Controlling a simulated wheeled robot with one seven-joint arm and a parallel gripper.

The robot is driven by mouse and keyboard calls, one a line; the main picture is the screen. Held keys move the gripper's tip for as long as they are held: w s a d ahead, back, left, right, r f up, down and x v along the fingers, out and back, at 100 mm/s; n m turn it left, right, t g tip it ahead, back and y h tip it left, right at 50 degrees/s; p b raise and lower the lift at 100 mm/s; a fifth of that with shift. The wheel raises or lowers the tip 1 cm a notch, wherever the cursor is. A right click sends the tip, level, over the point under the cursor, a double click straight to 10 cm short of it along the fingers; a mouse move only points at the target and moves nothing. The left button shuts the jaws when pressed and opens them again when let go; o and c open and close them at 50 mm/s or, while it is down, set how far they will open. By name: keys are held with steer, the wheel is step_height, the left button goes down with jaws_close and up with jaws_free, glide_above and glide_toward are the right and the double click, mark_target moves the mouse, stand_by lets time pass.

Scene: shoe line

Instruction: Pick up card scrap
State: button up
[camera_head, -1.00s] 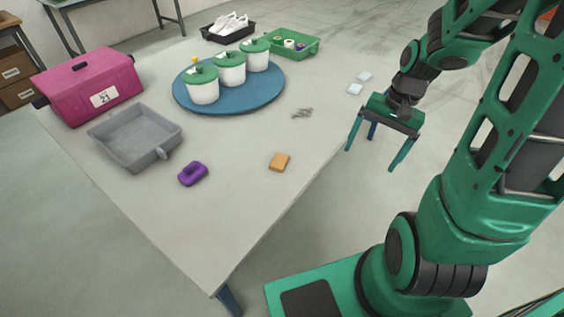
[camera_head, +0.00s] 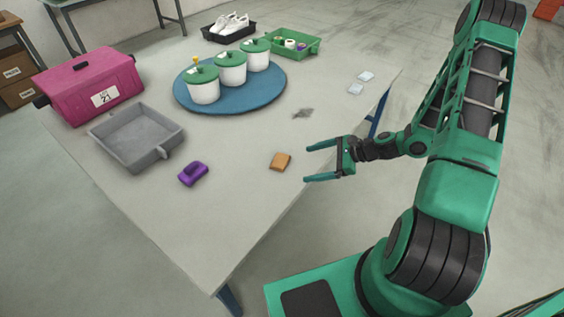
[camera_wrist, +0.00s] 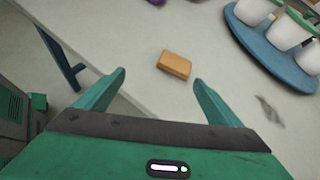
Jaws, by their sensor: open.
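A small orange-brown block (camera_head: 280,161) lies on the table near its right edge. In the wrist view the block (camera_wrist: 174,65) shows beyond my fingertips, between their lines and a little right of centre. My gripper (camera_head: 307,164) is open and empty, just right of the block and apart from it; its fingers also show in the wrist view (camera_wrist: 159,77). A thin grey patch (camera_head: 303,113) lies farther back and also shows in the wrist view (camera_wrist: 268,110). Two small pale flat pieces (camera_head: 366,76) (camera_head: 355,89) lie near the far right edge. I cannot tell which is the card scrap.
A purple object (camera_head: 193,173) and a grey tray (camera_head: 176,146) lie left of the block. A blue round board (camera_head: 240,108) bears white pots with green lids. A pink box (camera_head: 75,88), a black tray (camera_head: 209,37) and a green bin (camera_head: 312,53) stand farther off. The front of the table is clear.

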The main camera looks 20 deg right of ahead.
mark_target(282, 160)
steer(key=w+f+m+t, duration=0.1)
steer(key=m, duration=0.1)
steer(key=w+f+m+t, duration=0.1)
steer(key=m, duration=0.1)
steer(key=shift+w+a+t+y, duration=0.1)
steer(key=shift+w+t+y, duration=0.2)
steer(key=shift+w, duration=0.05)
steer(key=x, duration=1)
steer(key=shift+w+a+f, duration=0.1)
steer(key=shift+w+f, duration=0.05)
steer(key=shift+w, duration=0.1)
steer(key=c, duration=1.1)
